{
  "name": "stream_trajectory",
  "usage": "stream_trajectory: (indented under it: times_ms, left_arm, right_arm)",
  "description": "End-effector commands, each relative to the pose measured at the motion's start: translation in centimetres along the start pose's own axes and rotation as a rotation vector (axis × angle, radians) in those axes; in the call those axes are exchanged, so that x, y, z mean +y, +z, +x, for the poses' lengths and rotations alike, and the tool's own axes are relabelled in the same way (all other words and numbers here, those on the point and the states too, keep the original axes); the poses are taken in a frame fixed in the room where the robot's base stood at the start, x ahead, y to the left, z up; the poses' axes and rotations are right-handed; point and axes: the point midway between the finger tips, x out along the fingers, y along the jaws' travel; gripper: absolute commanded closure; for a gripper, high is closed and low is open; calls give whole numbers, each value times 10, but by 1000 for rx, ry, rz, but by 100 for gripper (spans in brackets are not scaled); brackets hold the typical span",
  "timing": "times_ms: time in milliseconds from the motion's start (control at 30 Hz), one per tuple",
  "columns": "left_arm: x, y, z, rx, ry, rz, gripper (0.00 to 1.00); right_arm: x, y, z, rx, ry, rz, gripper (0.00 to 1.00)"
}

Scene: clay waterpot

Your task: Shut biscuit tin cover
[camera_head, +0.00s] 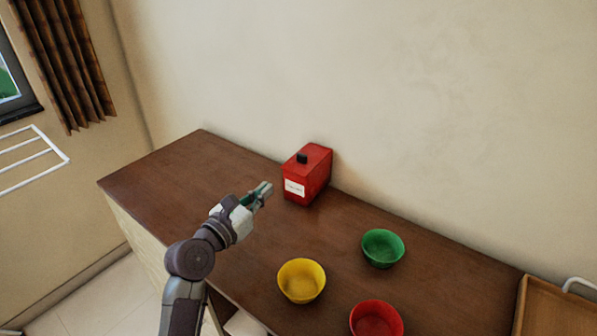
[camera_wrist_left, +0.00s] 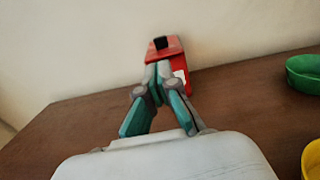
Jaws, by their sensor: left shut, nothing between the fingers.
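The biscuit tin (camera_head: 308,178) is a red box with a white label on its front, standing on the brown counter near the wall. Its red cover (camera_head: 315,157) lies over the top, with a black knob (camera_head: 302,157) near the front left; whether a gap remains is too small to tell. My left gripper (camera_head: 266,188) is shut and empty, just left of the tin in the head view and apart from it. In the left wrist view the tin (camera_wrist_left: 185,66) is beyond the fingertips (camera_wrist_left: 158,68), which hide part of it. My right gripper is not in view.
A yellow bowl (camera_head: 301,281), a green bowl (camera_head: 382,248) and a red bowl (camera_head: 377,320) stand on the counter (camera_head: 160,178) to the right of my left arm. A wooden tray (camera_head: 560,310) is at the far right. The counter's left end is clear.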

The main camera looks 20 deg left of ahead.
Motion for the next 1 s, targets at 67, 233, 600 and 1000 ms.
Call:
stream_trajectory:
  times_ms: [67, 233, 600, 1000]
  left_arm:
    - [-1, 3, 15, -1, -3, 2, 100]
    - [-1, 2, 52, -1, -3, 1, 100]
    - [-1, 2, 115, -1, -2, 2, 100]
    - [-1, 1, 127, -1, -1, 1, 100]
  right_arm:
    - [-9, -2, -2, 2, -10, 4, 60]
    - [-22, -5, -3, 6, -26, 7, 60]
    - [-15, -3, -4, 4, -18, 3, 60]
    - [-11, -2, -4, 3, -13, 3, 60]
